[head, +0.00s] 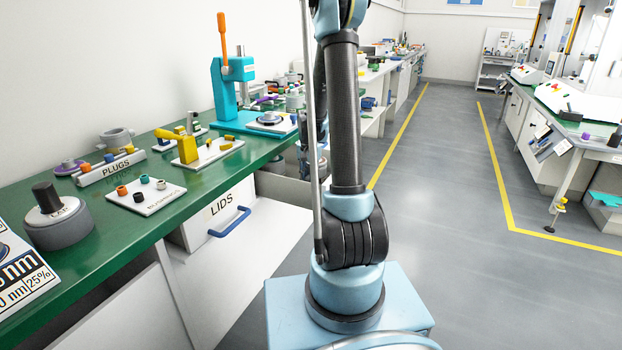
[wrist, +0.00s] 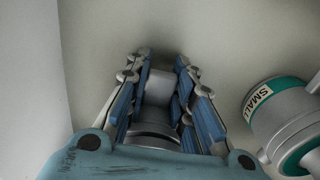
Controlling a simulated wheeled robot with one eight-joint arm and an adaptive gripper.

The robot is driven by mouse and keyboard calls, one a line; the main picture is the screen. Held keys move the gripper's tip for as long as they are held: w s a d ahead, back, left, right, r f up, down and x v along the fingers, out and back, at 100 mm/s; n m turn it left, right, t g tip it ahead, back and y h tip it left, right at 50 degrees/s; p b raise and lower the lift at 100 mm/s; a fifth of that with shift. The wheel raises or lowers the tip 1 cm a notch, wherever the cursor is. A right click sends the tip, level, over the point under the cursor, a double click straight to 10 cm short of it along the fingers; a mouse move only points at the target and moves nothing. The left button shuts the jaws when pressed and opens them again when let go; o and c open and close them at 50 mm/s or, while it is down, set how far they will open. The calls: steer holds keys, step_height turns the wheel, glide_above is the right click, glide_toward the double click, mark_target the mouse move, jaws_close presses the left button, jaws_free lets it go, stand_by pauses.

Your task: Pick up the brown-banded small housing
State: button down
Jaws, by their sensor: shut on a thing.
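In the wrist view, my gripper (wrist: 158,64) is shut on a grey cylindrical housing (wrist: 158,90), with blue finger pads on both sides of it. The held part has a narrow upper section and a wider round base near the palm. I cannot make out a brown band on it. To the right, apart from the fingers, lies another grey housing (wrist: 284,120) with a teal band and a label reading "SMALL". My gripper does not show in the head view, where my arm hides part of the bench end.
The wrist view shows a pale surface with a wall at left. In the head view, a green bench (head: 110,226) carries a teal press (head: 234,88), a bushing plate (head: 146,196) and a plug holder (head: 112,168). A LIDS drawer (head: 208,218) is below.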

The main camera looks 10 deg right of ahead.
step_height(320, 180, up, 13)
stand_by(1.3)
steer(key=shift+f, duration=0.1)
steer(key=shift+s, duration=0.1)
stand_by(0.3)
